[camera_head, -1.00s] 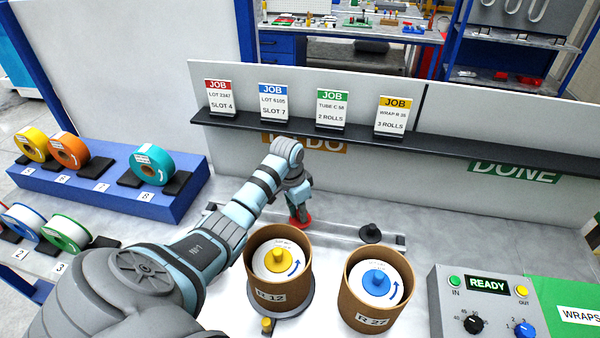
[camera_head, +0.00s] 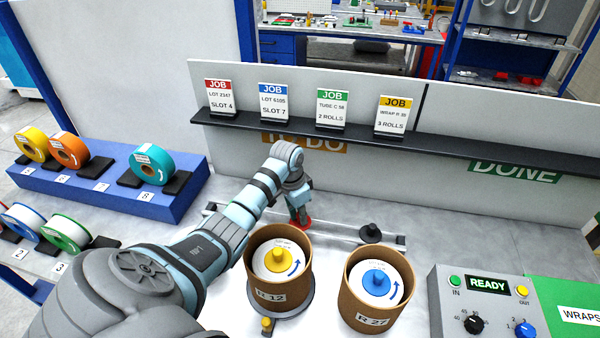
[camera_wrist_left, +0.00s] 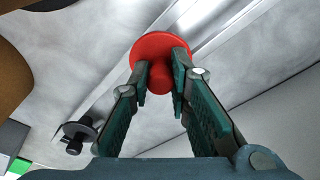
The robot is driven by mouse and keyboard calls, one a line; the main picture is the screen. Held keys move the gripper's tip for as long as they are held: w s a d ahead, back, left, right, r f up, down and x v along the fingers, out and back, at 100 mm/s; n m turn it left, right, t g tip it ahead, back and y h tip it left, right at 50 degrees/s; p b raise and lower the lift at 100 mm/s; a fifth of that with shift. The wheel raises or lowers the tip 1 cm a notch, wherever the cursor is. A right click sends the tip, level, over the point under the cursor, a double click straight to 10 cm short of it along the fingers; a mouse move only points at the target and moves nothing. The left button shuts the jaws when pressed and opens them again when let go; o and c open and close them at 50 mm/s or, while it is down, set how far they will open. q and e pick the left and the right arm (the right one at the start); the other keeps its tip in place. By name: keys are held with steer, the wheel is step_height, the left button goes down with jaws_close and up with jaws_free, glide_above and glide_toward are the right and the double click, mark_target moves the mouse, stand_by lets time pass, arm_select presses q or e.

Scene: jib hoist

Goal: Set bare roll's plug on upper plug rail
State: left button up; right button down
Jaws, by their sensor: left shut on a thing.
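My left gripper (camera_head: 300,214) is shut on a red plug (camera_head: 304,224), low over the back of the work surface. In the left wrist view, the gripper (camera_wrist_left: 165,80) has its fingers on either side of the stem of the red plug (camera_wrist_left: 155,43), with the round flange beyond. The metal rail (camera_head: 338,234) runs beside the plug; I cannot tell whether the plug touches it. A black plug (camera_head: 370,233) stands near the rail's right end and also shows in the left wrist view (camera_wrist_left: 78,134). Roll R 12 (camera_head: 262,294) has a yellow plug, roll R 27 (camera_head: 372,319) a blue one. My right gripper is out of view.
A wall with a dark shelf (camera_head: 450,149) of job cards stands behind the rail. A control box (camera_head: 450,292) reading READY is at right. Tape rolls sit on a blue rack (camera_head: 150,208) at left. The two brown rolls stand close in front of the rail.

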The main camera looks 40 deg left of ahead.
mark_target(294, 223)
arm_select(q)
steer(key=o, duration=1)
steer(key=shift+c, duration=0.2)
steer(key=shift+r, duration=0.2)
step_height(294, 223, up, 12)
steer(key=s, duration=0.1)
steer(key=shift+s+a+f, duration=0.25)
steer(key=shift+s+a, duration=0.05)
steer(key=shift+s, duration=0.05)
